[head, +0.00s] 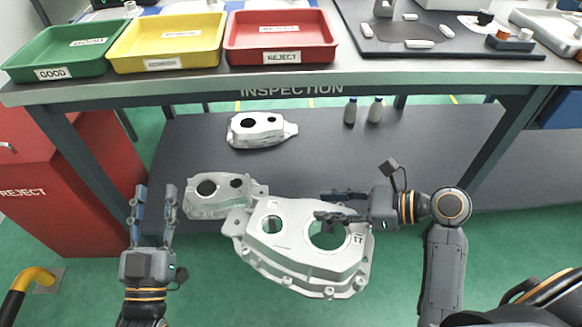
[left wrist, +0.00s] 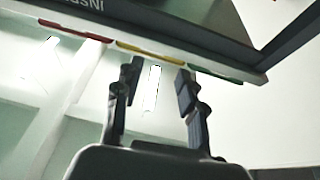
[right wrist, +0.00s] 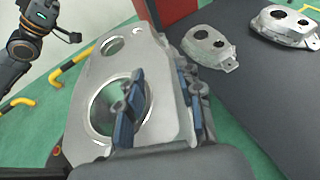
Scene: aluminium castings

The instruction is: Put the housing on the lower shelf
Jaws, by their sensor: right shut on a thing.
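The large grey cast housing (head: 290,262) has two round holes and bolt lugs round its edge. It is in front of the lower shelf (head: 420,140), over the green floor. My right gripper (head: 322,206) is shut on the housing, at the wall beside its larger hole; the right wrist view shows the housing (right wrist: 150,65) between the fingers (right wrist: 160,110). My left gripper (head: 154,190) is open and empty, left of the housing. It also shows open in the left wrist view (left wrist: 158,80).
A smaller casting (head: 215,208) lies near the shelf's front left edge, and another (head: 258,135) lies further back. Two small bottles (head: 362,110) stand at the back. The shelf's right part is clear. A red reject bin (head: 60,190) stands left. The inspection table (head: 200,88) overhangs the shelf.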

